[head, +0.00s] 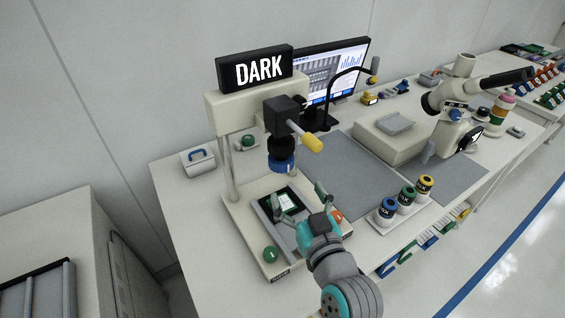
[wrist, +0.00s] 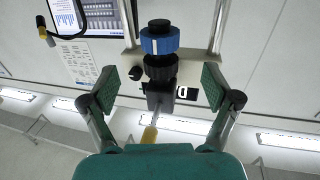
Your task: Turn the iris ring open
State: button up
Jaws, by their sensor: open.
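A black camera head (head: 285,115) hangs from the stand, with a lens below it. A blue ring (head: 281,164) with a white mark sits at the lens's lower end; it looks like the iris ring. In the wrist view, this blue ring (wrist: 159,42) and a ribbed black ring (wrist: 160,68) show between and beyond the green finger pads. My gripper (head: 298,198) is open and empty, below the blue ring and over the stand's stage. In the wrist view, my gripper (wrist: 163,86) points up at the lens with both pads apart from it. A sign (head: 255,69) reads DARK.
A yellow-tipped handle (head: 312,143) sticks out from the camera head. The stand's base (head: 240,238) carries a green knob (head: 270,253) and an orange-red one. Right of it are a tray with several capped bottles (head: 406,196), a grey mat (head: 345,170) and a microscope (head: 455,105).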

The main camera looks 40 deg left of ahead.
aim_at(285, 170)
jog(key=x, duration=1)
jog(key=shift+w+a, duration=0.2)
jog(key=shift+w, duration=0.05)
jog(key=c, duration=1.1)
jog(key=shift+c, duration=0.2)
